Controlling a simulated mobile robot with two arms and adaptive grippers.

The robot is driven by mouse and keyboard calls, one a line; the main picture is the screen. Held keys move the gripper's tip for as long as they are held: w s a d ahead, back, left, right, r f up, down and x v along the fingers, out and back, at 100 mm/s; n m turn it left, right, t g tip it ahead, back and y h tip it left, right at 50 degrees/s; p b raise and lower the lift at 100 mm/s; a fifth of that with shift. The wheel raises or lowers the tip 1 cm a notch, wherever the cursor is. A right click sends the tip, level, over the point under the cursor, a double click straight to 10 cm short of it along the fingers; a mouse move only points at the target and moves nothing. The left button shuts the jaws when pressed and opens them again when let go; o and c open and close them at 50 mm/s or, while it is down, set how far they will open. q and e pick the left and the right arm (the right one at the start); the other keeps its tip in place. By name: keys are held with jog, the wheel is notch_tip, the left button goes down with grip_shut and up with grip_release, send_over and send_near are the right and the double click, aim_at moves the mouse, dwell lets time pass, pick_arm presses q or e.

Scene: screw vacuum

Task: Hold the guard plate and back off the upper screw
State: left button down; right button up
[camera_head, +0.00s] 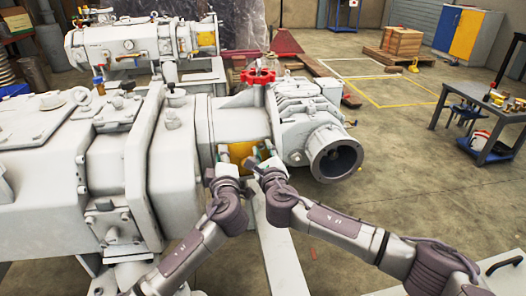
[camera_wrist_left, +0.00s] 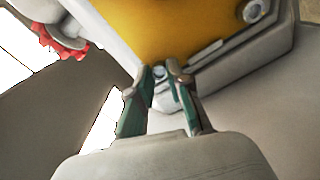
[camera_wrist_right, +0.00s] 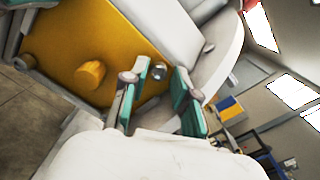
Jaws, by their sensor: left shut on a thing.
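The yellow guard plate (camera_head: 241,151) is on the pump's side, partly hidden in the head view. It fills the top of the left wrist view (camera_wrist_left: 190,25) and the left of the right wrist view (camera_wrist_right: 70,40), where its yellow knob (camera_wrist_right: 90,75) is free. My left gripper (camera_head: 228,165) is shut at the plate's edge; a small round screw head (camera_wrist_left: 159,73) shows between its fingertips (camera_wrist_left: 160,80). My right gripper (camera_head: 262,160) is open beside it. A metal screw (camera_wrist_right: 161,73) shows between its spread fingertips (camera_wrist_right: 159,80); contact cannot be told.
A red handwheel (camera_head: 258,76) rises above the plate. A round open flange (camera_head: 335,154) lies to the right. The large grey pump housing (camera_head: 105,175) blocks the left. A workbench (camera_head: 490,112) stands at right; the floor between is mostly free.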

pick_arm(q)
jog(key=shift+f, duration=0.15)
pick_arm(e)
jog(key=shift+s, duration=0.1)
jog(key=s+d, duration=0.2)
jog(key=s, duration=0.9)
jog(key=shift+s+d, duration=0.15)
jog(key=shift+s, duration=0.2)
pick_arm(q)
jog(key=c, duration=1)
grip_release()
